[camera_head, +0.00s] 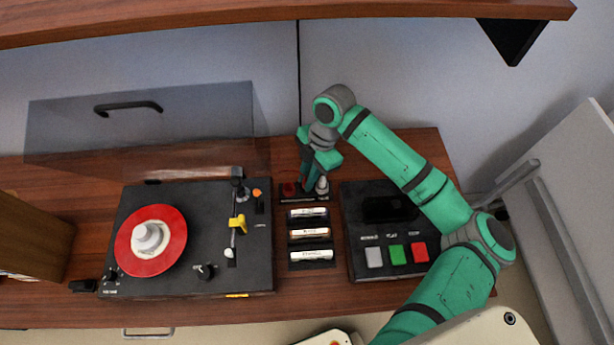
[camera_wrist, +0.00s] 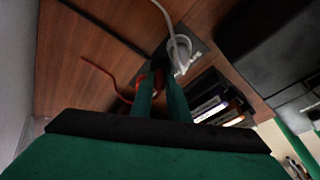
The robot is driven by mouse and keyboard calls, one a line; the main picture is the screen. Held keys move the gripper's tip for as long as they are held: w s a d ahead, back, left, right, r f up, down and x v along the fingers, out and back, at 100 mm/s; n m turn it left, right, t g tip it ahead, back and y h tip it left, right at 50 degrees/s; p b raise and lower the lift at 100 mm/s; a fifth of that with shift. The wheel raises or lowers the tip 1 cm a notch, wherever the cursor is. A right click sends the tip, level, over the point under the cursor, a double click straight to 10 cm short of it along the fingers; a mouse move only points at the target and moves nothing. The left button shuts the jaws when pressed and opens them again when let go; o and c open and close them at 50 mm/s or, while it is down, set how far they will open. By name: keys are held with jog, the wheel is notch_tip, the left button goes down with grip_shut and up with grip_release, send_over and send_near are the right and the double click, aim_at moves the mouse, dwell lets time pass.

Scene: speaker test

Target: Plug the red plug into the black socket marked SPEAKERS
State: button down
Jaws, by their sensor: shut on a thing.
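My gripper (camera_head: 308,184) points down at a small dark strip (camera_head: 304,198) on the wooden top, between the turntable and the button box. In the wrist view its fingers (camera_wrist: 160,100) are closed on the red plug (camera_wrist: 157,82), mostly hidden between them. A red cord (camera_wrist: 108,76) runs off to the left. Red also shows left of the fingers in the head view (camera_head: 289,189). I cannot tell whether the plug touches the strip. Black blocks with pale labels (camera_head: 310,233) stand in front of the strip. Their labels are too small to read, so I cannot pick out SPEAKERS.
A white plug and cord (camera_wrist: 180,52) stand close to the right of my fingers. A turntable (camera_head: 190,265) with a red record is at left. A black box (camera_head: 368,262) with grey, green and red buttons is at right. A shelf (camera_head: 270,12) hangs above.

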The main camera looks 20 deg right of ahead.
jog(key=c, duration=1.2)
grip_release()
jog(key=shift+r, duration=2.55)
jog(key=shift+s, duration=0.1)
